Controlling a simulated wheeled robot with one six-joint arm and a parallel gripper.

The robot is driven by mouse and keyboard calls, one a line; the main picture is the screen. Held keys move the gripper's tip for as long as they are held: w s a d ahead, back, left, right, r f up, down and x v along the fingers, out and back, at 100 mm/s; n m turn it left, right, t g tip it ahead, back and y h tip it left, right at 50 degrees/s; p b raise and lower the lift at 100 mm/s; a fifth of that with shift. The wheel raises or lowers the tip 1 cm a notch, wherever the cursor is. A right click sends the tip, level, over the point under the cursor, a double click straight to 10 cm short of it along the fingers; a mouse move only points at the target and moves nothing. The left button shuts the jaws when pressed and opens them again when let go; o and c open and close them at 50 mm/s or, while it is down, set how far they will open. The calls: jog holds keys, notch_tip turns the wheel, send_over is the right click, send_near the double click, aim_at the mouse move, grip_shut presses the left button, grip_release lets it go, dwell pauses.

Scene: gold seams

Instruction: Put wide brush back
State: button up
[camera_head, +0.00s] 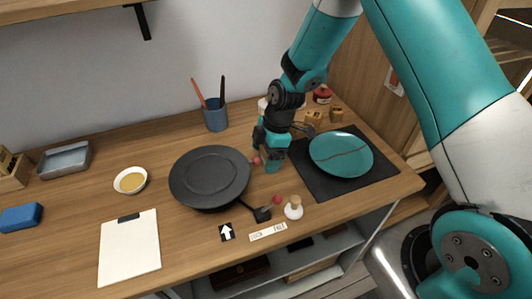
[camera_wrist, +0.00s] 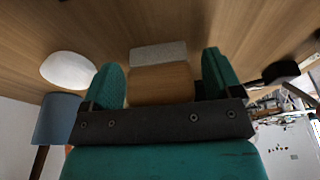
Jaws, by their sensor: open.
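My gripper (camera_head: 270,155) is low over the table between the black round plate and the dark mat in the head view. In the wrist view its two teal fingers (camera_wrist: 161,78) are apart. Between them is a wooden block-like piece (camera_wrist: 160,92) with a grey band (camera_wrist: 158,53) beyond it, which looks like the wide brush. I cannot tell whether the fingers touch it. In the head view my gripper hides it. A blue cup (camera_head: 215,118) with a red stick and a black stick stands at the back; a blue cup shape also shows in the wrist view (camera_wrist: 57,118).
A black round plate (camera_head: 208,192) is left of my gripper. A teal plate (camera_head: 341,148) with a seam lies on a dark mat (camera_head: 385,180) to the right. A white stoppered bottle (camera_head: 293,210) stands in front. Small wooden blocks (camera_head: 313,117) are behind. The table's front left holds a clipboard (camera_head: 130,250).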

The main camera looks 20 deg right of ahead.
jog(key=b+v, duration=0.2)
jog(key=v, duration=1)
jog(key=s+a+r+m, duration=0.2)
jog(key=s+r+m, duration=0.1)
jog(key=s, duration=0.5)
jog(key=s+a+r+m, duration=0.3)
jog(key=s+r+m, duration=0.1)
jog(key=s, duration=0.4)
jog(key=s+a+r+m+y, duration=0.1)
jog(key=s+r+m, duration=0.3)
jog(key=s, duration=0.4)
jog(key=shift+s+a+r, duration=0.4)
jog(key=shift+a+r, duration=0.3)
jog(key=shift+a, duration=0.05)
